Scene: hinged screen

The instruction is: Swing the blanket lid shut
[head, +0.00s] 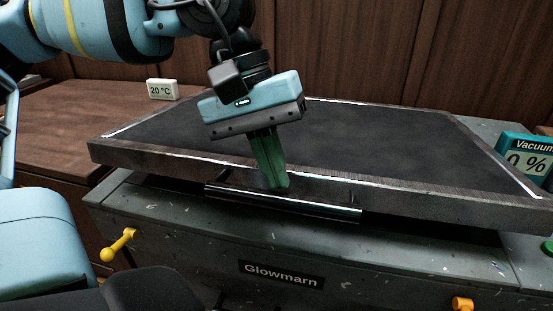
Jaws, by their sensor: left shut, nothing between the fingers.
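The blanket lid (330,141) is a dark sheet in a grey metal frame. It lies nearly level over the grey machine body (180,221), with a dark gap under its front edge. A metal bar handle (320,206) runs along the lid's front edge. My left gripper (277,187) points down at the front edge, its green fingers shut with nothing between them. The fingertips are at the handle's left half; I cannot tell whether they touch the handle or lid. My right gripper is not in view.
A display reading 20 °C (162,89) stands on the wooden surface at the back left. A vacuum display reading 0 % (527,157) is at the right. A yellow lever (118,244) and an orange knob (462,303) stick out of the machine's front. A wooden panelled wall stands behind.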

